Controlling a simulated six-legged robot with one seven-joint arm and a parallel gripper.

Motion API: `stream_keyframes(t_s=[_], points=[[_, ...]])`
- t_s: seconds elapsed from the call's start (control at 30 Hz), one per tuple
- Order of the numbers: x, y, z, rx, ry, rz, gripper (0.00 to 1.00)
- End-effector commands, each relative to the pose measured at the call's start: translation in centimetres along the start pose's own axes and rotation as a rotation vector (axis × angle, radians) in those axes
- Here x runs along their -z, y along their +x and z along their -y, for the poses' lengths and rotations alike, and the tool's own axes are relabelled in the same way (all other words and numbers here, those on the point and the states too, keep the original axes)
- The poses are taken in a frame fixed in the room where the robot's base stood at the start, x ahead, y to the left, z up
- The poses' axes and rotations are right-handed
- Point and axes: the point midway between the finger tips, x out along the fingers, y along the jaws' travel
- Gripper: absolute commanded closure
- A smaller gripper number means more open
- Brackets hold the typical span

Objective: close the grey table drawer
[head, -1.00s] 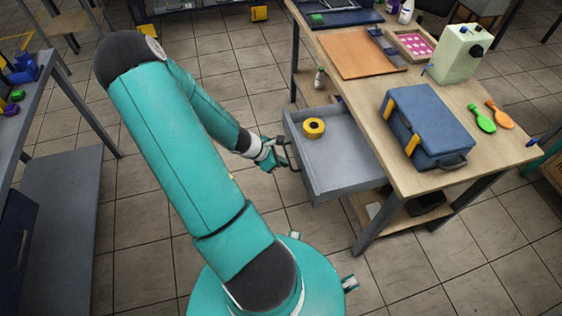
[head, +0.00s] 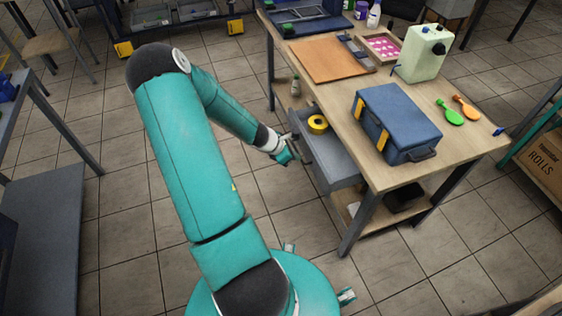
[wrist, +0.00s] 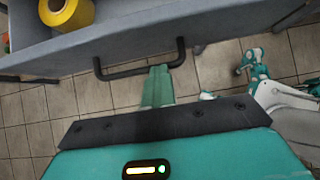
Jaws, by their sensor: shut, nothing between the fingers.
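The grey table drawer (head: 330,155) is partly open on the left side of the wooden table (head: 460,124). A yellow tape roll (head: 318,124) lies in it. My gripper (head: 287,156) is shut and empty at the drawer's front. In the wrist view, the drawer's front panel (wrist: 120,48) spans the top, with its black bar handle (wrist: 135,70) below. My gripper's closed fingers (wrist: 157,85) point at the handle, with their tips close to the bar. I cannot tell if they touch it.
A small bottle (head: 295,86) stands behind the drawer. A box (head: 540,160) sits at the right. The floor left of the drawer is clear.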

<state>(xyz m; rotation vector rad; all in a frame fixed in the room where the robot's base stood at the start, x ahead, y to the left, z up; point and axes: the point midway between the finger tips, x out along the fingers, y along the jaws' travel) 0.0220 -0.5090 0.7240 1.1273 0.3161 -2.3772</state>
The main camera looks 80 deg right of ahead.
Motion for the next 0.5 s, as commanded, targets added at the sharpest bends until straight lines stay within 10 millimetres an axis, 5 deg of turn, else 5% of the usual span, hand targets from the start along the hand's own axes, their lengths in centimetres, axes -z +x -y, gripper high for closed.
stream_keyframes(t_s=[0.2, 0.5], points=[[-4.5, 3.8, 0.0, 0.001, 0.005, -0.003, 1.0], [-8.6, 7.1, 0.1, 0.0, 0.002, -0.003, 1.0]])
